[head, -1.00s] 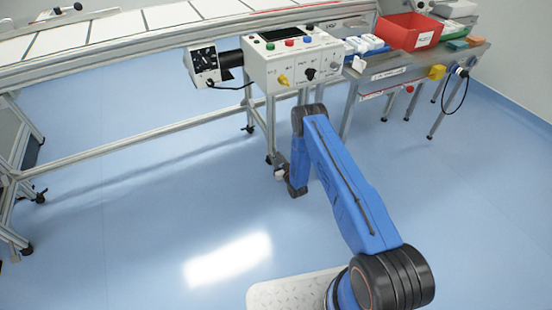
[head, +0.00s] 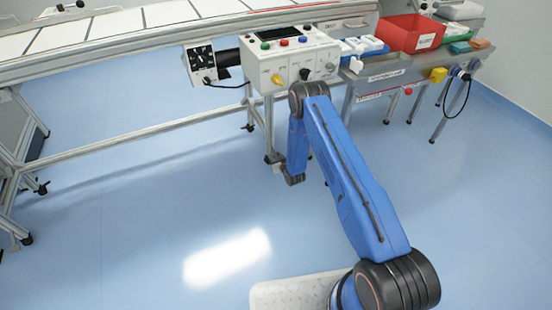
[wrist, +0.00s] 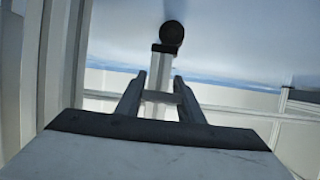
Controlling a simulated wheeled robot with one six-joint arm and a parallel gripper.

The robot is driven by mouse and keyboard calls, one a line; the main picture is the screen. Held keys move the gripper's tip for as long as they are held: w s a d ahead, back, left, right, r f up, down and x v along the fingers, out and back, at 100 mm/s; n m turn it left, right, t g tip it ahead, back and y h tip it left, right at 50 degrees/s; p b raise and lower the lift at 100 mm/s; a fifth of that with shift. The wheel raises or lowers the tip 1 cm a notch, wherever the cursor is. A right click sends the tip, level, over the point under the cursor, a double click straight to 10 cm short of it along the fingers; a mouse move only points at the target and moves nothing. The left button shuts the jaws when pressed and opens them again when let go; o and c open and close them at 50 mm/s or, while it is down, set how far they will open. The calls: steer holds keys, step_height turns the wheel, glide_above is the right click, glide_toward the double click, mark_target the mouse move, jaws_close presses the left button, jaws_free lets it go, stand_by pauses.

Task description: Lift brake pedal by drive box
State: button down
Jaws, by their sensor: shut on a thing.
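My gripper (wrist: 162,95) points at the foot of a support leg below the white control box, with its two fingers on either side of a pale bar. It is shut on this bar, which I take as the brake pedal (wrist: 160,97). A pale leg (wrist: 161,65) and a round black wheel or foot (wrist: 171,35) show just beyond it. In the head view my gripper (head: 274,158) is small beside the leg, and the pedal cannot be made out.
A conveyor frame (head: 110,153) with legs runs across the left and back. A side table (head: 385,76) at the right carries a red bin (head: 410,33) and white packs. A black cable (head: 461,101) hangs from it. The blue floor in front is clear.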

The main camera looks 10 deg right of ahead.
steer(key=shift+s+r+g+h, duration=0.2)
steer(key=shift+r+g+h, duration=0.2)
steer(key=shift+r+g, duration=0.6)
steer(key=shift+d+f+g, duration=0.1)
steer(key=shift+f+g, duration=0.1)
steer(key=shift+g, duration=0.1)
steer(key=c, duration=1.2)
jaws_free()
steer(key=shift+s, duration=0.1)
steer(key=v, duration=1.7)
steer(key=shift+s, duration=0.15)
steer(key=shift+r, duration=0.15)
